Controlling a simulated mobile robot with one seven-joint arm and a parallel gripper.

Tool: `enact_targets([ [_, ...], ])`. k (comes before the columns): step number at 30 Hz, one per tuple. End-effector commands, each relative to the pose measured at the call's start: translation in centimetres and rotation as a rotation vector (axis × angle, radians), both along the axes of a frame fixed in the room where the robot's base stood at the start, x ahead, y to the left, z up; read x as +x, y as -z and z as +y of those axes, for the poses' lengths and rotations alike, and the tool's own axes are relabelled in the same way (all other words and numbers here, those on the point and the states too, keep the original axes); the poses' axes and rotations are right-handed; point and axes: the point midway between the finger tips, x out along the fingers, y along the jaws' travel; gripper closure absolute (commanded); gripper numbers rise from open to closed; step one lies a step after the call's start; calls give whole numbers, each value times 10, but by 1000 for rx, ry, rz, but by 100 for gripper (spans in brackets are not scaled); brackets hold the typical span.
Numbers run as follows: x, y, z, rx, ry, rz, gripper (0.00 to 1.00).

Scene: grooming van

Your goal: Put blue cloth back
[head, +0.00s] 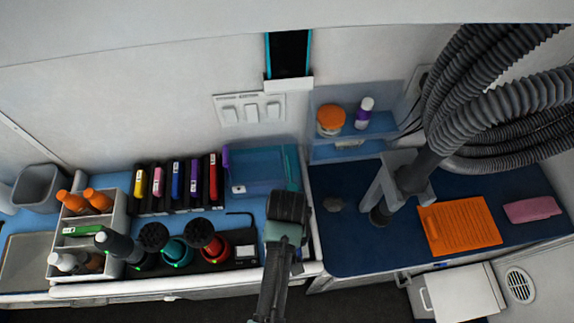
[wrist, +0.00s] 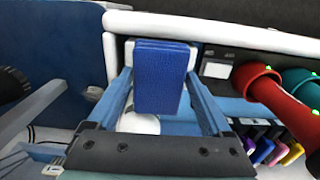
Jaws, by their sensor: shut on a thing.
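In the wrist view the blue cloth (wrist: 160,85) is a small, neatly folded block. My gripper (wrist: 161,62) is shut on it, with one finger along each side. In the head view my gripper (head: 284,232) is over the front right end of the left counter, in front of a clear blue bin (head: 250,178). The cloth cannot be made out in the head view, where my arm and gripper hide it.
An orange ribbed mat (head: 460,226) and a pink folded cloth (head: 532,208) lie on the dark blue right counter (head: 350,245). Grey hoses (head: 480,110) hang above it.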

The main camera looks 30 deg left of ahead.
Motion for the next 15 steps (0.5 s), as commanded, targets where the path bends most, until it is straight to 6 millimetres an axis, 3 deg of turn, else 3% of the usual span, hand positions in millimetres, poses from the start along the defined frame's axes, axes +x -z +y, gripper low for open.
enact_targets([
  [4, 0, 13, 0, 1, -1, -1, 61],
  [15, 0, 17, 0, 1, 0, -1, 61],
])
